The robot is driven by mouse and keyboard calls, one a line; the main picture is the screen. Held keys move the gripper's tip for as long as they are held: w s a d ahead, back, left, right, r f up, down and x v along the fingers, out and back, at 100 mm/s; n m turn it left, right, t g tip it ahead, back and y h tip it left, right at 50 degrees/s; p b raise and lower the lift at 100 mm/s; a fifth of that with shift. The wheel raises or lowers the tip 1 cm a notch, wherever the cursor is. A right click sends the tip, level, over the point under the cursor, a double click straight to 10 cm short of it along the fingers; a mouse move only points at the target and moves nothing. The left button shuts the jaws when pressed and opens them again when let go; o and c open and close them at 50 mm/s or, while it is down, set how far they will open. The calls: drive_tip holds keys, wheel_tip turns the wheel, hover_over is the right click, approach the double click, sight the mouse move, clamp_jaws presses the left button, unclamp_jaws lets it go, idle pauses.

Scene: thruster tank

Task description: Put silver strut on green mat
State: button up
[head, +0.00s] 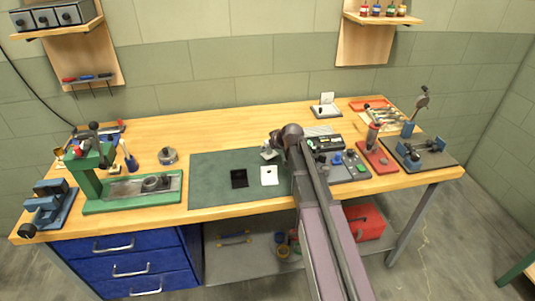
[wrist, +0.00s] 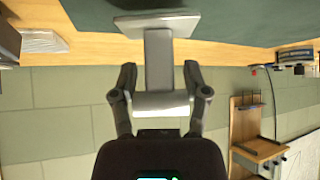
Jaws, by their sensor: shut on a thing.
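The silver strut (wrist: 158,62) has a narrow stem between a wide end plate and a smaller block. In the wrist view my gripper (wrist: 160,78) has one finger on each side of it and is shut on it. The wide end plate points toward the green mat (wrist: 245,22), at the top of that view. In the head view the strut (head: 268,153) shows as a small pale shape beside my gripper (head: 276,145), over the back right part of the green mat (head: 213,182). I cannot tell whether its plate touches the mat. My arm hides the mat's right end.
A black square (head: 239,179) and a white square with a dark spot (head: 269,176) lie on the mat. A green press (head: 92,170) and a blue vise (head: 48,205) stand left. A grey parts tray (head: 347,172) and red stand (head: 377,158) are right. The mat's left part is clear.

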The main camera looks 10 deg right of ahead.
drive_tip(key=shift+f+b, duration=0.9)
drive_tip(key=shift+f, duration=0.35)
drive_tip(key=shift+f, duration=0.15)
drive_tip(key=o, duration=1.3)
drive_tip(key=shift+r, duration=0.3)
drive_tip(key=p+v, duration=0.8)
drive_tip(key=v, duration=0.4)
drive_tip(key=shift+f+p, duration=0.1)
drive_tip(key=shift+p, duration=0.2)
drive_tip(key=shift+s+a, duration=0.1)
drive_tip(key=shift+s, duration=0.05)
